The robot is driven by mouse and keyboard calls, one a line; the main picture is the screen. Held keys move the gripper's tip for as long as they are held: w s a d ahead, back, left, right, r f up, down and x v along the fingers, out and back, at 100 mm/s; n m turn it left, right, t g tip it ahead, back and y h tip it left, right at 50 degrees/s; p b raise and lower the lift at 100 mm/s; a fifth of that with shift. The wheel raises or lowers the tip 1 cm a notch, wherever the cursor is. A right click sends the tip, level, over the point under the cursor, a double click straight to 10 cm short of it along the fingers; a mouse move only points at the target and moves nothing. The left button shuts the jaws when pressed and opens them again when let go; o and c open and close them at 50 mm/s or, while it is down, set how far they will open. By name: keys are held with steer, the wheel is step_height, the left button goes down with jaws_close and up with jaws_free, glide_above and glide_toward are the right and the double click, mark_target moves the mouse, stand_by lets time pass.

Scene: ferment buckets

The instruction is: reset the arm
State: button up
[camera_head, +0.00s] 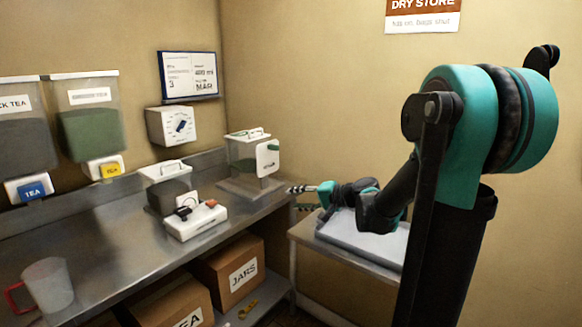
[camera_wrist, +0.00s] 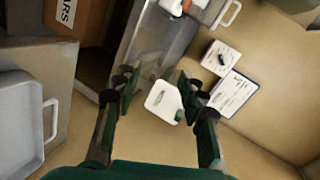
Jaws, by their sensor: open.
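My gripper (camera_head: 306,197) is at the right end of the steel counter, in the middle of the head view, pointing left. It is open, with nothing between its fingers. In the wrist view the two dark green fingers of my gripper (camera_wrist: 161,90) stand apart on either side of a white panel with a green part (camera_wrist: 164,102), which lies beyond them. A clear bucket with a white panel (camera_head: 254,155) stands on the counter to the left of my gripper, apart from it in the head view. My teal and black arm fills the right of the head view.
The steel counter (camera_head: 118,238) holds a jug with a red handle (camera_head: 47,284), a white device (camera_head: 196,221) and another lidded bucket (camera_head: 166,186). Cardboard boxes (camera_head: 232,268) sit on the shelf below. A grey tray (camera_head: 364,240) lies on a side table beneath my arm. Tea dispensers hang on the wall.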

steer(key=s+d+f+n+g+h, duration=0.1)
steer(key=s+d+f+h, duration=0.2)
steer(key=s+d+f, duration=0.2)
steer(key=s+d+f+n+g+h, duration=0.1)
steer(key=s+d+f+h, duration=0.3)
steer(key=s, duration=0.8)
steer(key=s+d+f+n+g+h, duration=0.2)
steer(key=s+d+f+h, duration=0.2)
steer(key=s+d+f, duration=0.3)
step_height(320, 180, down, 4)
steer(key=shift+s+d+r+n, duration=0.2)
steer(key=shift+s+d+n, duration=0.15)
steer(key=shift+s, duration=0.75)
